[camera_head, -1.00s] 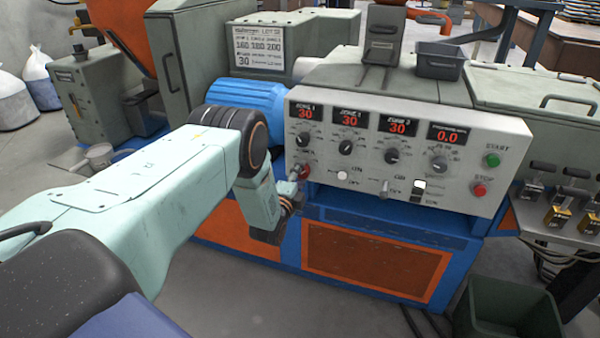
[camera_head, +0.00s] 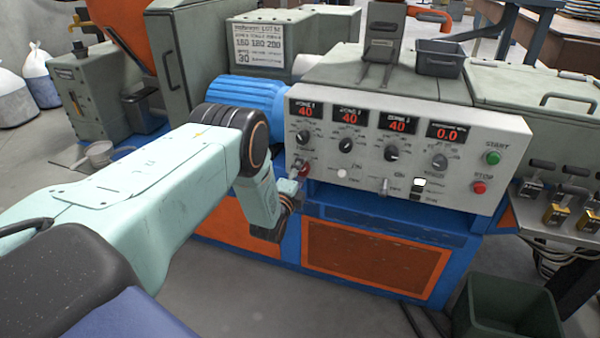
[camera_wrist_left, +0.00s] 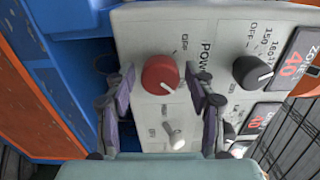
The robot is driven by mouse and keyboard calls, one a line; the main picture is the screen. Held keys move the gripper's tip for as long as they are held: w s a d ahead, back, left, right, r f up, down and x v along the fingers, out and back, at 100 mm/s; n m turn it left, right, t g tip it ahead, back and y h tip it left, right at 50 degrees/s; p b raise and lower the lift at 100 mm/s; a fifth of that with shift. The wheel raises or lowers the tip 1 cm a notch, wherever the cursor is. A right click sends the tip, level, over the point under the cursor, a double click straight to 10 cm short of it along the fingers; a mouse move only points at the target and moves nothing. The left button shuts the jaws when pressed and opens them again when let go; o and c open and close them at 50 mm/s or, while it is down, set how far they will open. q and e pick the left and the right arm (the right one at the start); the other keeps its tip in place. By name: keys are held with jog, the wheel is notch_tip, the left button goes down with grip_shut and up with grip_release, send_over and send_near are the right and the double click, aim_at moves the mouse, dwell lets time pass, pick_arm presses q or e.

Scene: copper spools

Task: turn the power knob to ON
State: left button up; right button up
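The red power knob (camera_wrist_left: 158,73) is on the grey control panel (camera_head: 470,190), beside the "POWER" lettering, in the left wrist view. A pale line shows on its face; I cannot tell for sure which label it points at. It also shows in the head view (camera_head: 304,170), at the panel's lower left, partly hidden by the gripper. My left gripper (camera_wrist_left: 163,80) is open, with one finger on each side of the knob and visible gaps between the fingers and the knob. It also shows in the head view (camera_head: 297,184). My right gripper is in neither view.
Black zone dials (camera_head: 346,145) sit above under lit red displays. A white toggle (camera_wrist_left: 174,136) is close to the fingers. Green START (camera_head: 493,158) and red STOP (camera_head: 479,187) buttons are at the right. A green bin (camera_head: 500,320) stands on the floor.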

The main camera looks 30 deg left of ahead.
pick_arm(q)
jog(key=shift+o, duration=0.3)
jog(key=v, duration=1.2)
dwell(0.4)
